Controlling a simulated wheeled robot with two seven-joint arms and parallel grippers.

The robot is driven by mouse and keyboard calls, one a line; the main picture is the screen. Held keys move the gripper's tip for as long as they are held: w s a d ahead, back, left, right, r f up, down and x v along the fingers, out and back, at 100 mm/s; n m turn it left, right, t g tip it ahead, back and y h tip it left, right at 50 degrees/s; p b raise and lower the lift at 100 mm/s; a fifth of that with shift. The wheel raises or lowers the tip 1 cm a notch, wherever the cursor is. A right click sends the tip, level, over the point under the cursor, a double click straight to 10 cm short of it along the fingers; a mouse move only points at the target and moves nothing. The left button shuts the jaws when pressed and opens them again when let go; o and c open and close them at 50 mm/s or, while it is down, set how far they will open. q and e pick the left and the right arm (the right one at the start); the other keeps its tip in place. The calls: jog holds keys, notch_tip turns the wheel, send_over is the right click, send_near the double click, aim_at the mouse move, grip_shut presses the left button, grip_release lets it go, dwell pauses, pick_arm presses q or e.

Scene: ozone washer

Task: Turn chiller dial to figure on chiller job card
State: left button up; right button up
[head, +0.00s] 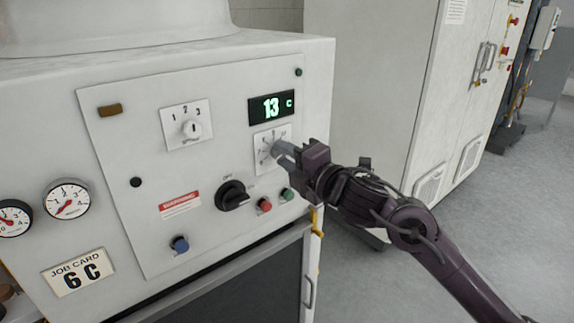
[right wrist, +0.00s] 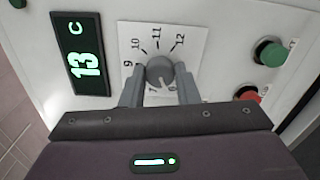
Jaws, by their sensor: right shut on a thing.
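The chiller dial is a grey knob (right wrist: 160,73) on a white scale plate (head: 263,139) with figures around it, several of them readable from 9 to 12. My right gripper (head: 282,151) is shut on the knob, with one finger on each side in the right wrist view (right wrist: 160,90). The fingers hide part of the scale. The display (head: 271,107) above the dial reads 13 C in green; it also shows in the right wrist view (right wrist: 84,58). The job card (head: 79,272) at lower left reads 6 C. My left gripper is not in view.
A three-position switch (head: 187,125) sits left of the dial. A black rotary switch (head: 232,196), a red button (head: 265,204) and a green button (head: 287,194) are below it. Two gauges (head: 67,199) are at far left. Open floor lies to the right.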

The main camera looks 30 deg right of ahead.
jog(key=shift+f, duration=0.15)
jog(key=shift+n+b, duration=0.4)
jog(key=shift+n, duration=0.3)
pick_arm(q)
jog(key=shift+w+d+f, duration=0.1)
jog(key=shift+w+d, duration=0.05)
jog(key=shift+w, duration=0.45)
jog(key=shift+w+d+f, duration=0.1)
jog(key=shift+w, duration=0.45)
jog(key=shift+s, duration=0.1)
pick_arm(e)
jog(key=o, duration=1)
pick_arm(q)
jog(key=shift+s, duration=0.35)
